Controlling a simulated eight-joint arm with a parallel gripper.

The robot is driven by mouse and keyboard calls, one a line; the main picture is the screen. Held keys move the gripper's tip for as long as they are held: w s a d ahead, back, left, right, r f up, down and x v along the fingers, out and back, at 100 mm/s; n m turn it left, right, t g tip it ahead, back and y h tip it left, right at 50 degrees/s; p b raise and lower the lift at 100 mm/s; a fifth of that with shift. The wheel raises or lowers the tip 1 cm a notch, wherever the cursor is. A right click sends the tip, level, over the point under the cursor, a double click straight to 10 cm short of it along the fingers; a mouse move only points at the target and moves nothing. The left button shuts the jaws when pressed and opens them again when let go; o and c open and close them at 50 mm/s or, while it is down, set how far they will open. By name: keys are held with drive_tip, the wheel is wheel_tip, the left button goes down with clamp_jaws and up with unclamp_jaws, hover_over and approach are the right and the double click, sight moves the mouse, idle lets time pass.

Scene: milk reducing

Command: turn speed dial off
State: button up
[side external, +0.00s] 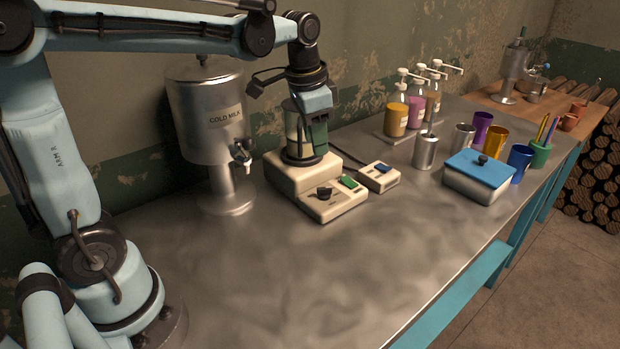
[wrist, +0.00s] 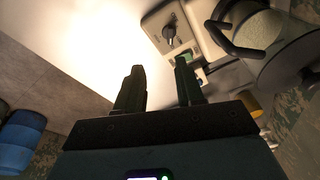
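The black speed dial (side external: 324,192) sits on the sloped front of a beige control base (side external: 334,207). A green switch (side external: 349,182) is beside it. In the wrist view the dial (wrist: 169,33) shows clear, beyond and above my fingers. My gripper (side external: 318,150) points down in front of the glass jar (side external: 293,134) on the base, above and behind the dial. Its two dark green fingers (wrist: 157,68) are apart with nothing between them. The right finger partly covers the view near the green switch. I cannot tell whether the gripper touches the jar.
A cold milk dispenser (side external: 205,115) stands left of the base. A small box with a blue switch (side external: 379,177) is to the right. Pump bottles (side external: 396,118), metal cups (side external: 426,152) and a blue-lidded box (side external: 479,176) stand further right. The front of the metal counter (side external: 290,275) is clear.

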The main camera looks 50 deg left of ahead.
drive_tip(key=m+g, duration=0.2)
approach(324, 188)
wheel_tip(324, 188, down, 8)
drive_tip(key=shift+a+f, duration=0.1)
drive_tip(key=shift+f, duration=0.1)
idle(0.5)
clamp_jaws()
